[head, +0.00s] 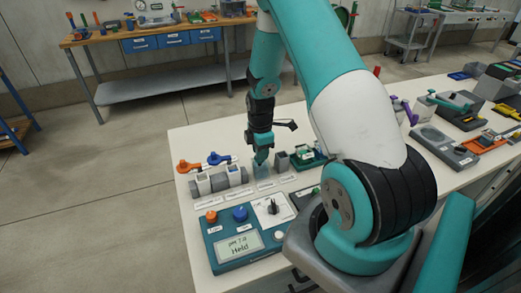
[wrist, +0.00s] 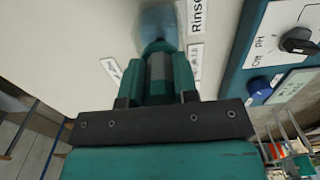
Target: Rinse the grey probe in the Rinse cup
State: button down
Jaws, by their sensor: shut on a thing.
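My gripper (head: 261,160) points down over the bench near the row of small cups. In the wrist view its teal jaws (wrist: 158,85) are shut on the grey probe (wrist: 158,68), which shows as a grey body between them. The Rinse cup (wrist: 158,20) is a translucent bluish cup just beyond the jaws, beside a label reading "Rinse". In the head view the Rinse cup (head: 261,172) is mostly a faint bluish shape under the gripper. The probe's tip is hidden, so I cannot tell whether it is inside the cup.
A teal meter (head: 240,243) reading "pH 7.0 Held" stands in front, with knobs and a dial. A dark grey block (head: 282,161) stands close right of the gripper.

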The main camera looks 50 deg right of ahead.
jog(key=shift+r, duration=0.1)
jog(key=shift+r+p, duration=3.2)
jog(key=shift+r, duration=1)
